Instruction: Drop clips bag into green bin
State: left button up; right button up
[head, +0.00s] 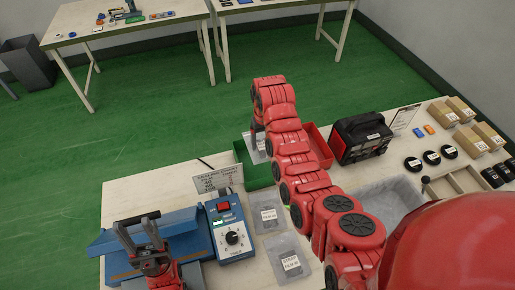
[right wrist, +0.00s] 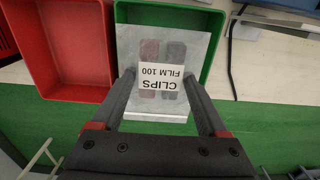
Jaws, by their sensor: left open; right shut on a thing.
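The clips bag (right wrist: 150,100) is a clear, pale bag with a white label reading CLIPS FILM 100. My right gripper (right wrist: 165,105) is shut on its near edge. In the head view the bag (head: 256,150) hangs at the end of my right arm, partly hidden by it. The green bin (right wrist: 191,15) lies behind the bag in the right wrist view, and the bag overlaps its opening. In the head view the green bin (head: 258,177) stands at the table's far edge. I cannot tell the bag's height above it. My left gripper (head: 137,228) is open and empty over the blue machine.
A red bin (head: 320,146) stands right beside the green bin, also in the right wrist view (right wrist: 60,45). A blue sealing machine (head: 225,238), a sign (head: 218,178) and labelled bags (head: 268,212) lie left and near. A black-red case (head: 360,138) stands right.

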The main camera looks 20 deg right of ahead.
jog(key=shift+w, duration=0.2)
jog(key=shift+f, duration=0.25)
jog(key=shift+s+f, duration=0.2)
jog(key=shift+f, duration=0.45)
notch_tip(320, 180, down, 4)
jog(key=shift+b, duration=0.6)
jog(key=o, duration=1.4)
jog(key=shift+w, duration=0.1)
